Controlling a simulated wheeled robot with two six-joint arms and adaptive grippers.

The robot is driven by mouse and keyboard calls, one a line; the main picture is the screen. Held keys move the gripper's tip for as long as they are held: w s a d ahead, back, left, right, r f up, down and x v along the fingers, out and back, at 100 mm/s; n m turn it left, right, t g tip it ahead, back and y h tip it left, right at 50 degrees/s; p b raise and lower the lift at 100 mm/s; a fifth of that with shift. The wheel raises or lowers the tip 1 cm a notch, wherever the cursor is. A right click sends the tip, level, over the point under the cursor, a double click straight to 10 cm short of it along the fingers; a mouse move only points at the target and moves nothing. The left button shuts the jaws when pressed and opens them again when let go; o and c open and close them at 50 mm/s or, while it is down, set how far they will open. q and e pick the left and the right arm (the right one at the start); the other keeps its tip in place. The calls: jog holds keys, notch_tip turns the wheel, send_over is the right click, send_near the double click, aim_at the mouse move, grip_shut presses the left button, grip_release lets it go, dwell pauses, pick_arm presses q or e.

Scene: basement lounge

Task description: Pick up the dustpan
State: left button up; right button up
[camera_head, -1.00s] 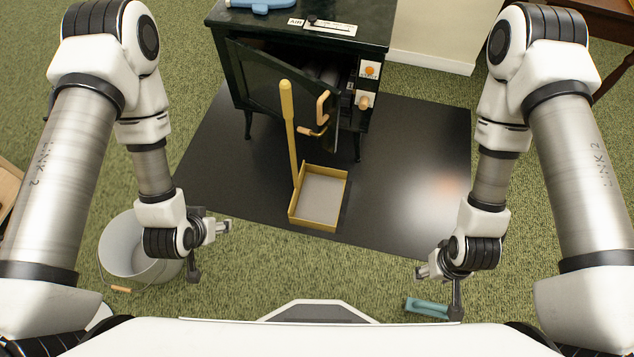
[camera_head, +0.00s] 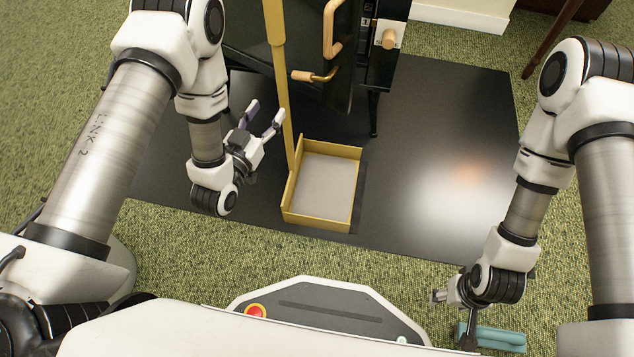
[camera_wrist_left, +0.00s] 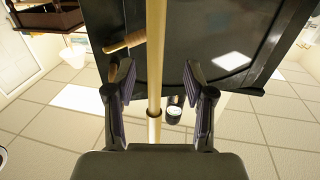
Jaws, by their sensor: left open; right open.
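The yellow dustpan (camera_head: 323,185) stands on the black floor plate, with a grey inner floor and a tall upright yellow handle (camera_head: 279,85) at its left back corner. My left gripper (camera_head: 266,113) is open just left of the handle in the head view, its fingers pointing up and right. In the left wrist view the handle (camera_wrist_left: 156,70) runs upright between the two open fingers, with space on either side. I cannot tell how deep it lies between them. My right gripper (camera_head: 447,285) is low at the right, open and away from the dustpan.
A dark stove (camera_head: 300,50) with a partly open door and wooden-handled latches stands right behind the handle. The black floor plate (camera_head: 430,150) is clear to the right. A teal object (camera_head: 497,338) lies on the green carpet by my right gripper.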

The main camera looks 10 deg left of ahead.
aim_at(281, 96)
pick_arm(q)
jog(key=b+x, duration=0.1)
jog(key=x, duration=0.1)
jog(key=b+x, duration=0.1)
jog(key=x, duration=0.1)
jog(key=b+x, duration=0.1)
jog(key=x, duration=0.2)
jog(key=shift+s+d+f, duration=0.1)
jog(key=shift+d, duration=0.2)
jog(key=shift+w+d+b, duration=0.1)
jog(key=shift+w+b, duration=0.2)
jog(key=shift+w, duration=0.05)
grip_shut()
